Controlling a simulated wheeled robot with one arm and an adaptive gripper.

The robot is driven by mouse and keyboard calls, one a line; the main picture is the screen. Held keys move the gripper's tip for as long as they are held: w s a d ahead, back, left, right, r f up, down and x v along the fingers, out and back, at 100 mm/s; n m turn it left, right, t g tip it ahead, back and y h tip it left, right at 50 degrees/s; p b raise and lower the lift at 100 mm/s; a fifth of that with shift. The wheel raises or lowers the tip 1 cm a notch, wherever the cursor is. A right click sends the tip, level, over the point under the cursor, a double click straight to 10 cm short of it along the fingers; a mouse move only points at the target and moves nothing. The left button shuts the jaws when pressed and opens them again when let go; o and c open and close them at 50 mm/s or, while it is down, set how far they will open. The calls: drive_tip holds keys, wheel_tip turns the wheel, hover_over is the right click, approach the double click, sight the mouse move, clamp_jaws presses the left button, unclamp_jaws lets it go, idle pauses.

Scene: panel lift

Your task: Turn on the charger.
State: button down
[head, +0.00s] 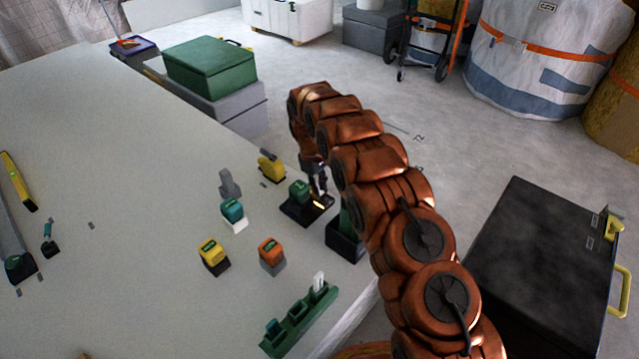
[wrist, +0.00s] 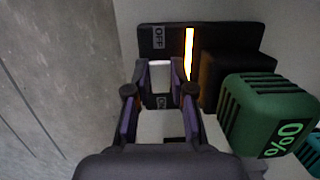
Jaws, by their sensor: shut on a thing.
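The charger (head: 297,213) is a black base near the table's right edge, with a green battery (head: 299,190) on it. In the wrist view the charger (wrist: 240,33) shows an OFF label, a partly covered ON label and a glowing orange-yellow strip (wrist: 189,54). The green battery (wrist: 268,115) fills the right side, with a % sign on it. My gripper (head: 317,192) reaches down at the charger from behind. In the wrist view my gripper (wrist: 160,92) is shut on a pale switch piece (wrist: 160,76) between the two labels. Its exact switch position is hard to tell.
Teal (head: 232,210), yellow (head: 211,251) and orange (head: 270,250) batteries stand left of and below the charger. A green rack (head: 285,335) is at the front edge. A dark bin (head: 342,242) stands close right of the charger. The table's left middle is largely clear.

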drive_tip(key=shift+w+r+g+h+p, duration=0.2)
drive_tip(key=shift+w+g+h+p, duration=0.15)
drive_tip(key=shift+p, duration=0.75)
drive_tip(key=shift+s+a+f+p, duration=0.1)
drive_tip(key=shift+s+p, duration=0.05)
drive_tip(key=shift+p, duration=0.2)
drive_tip(key=shift+h, duration=0.25)
drive_tip(key=c, duration=1)
unclamp_jaws()
wheel_tip(320, 180, up, 10)
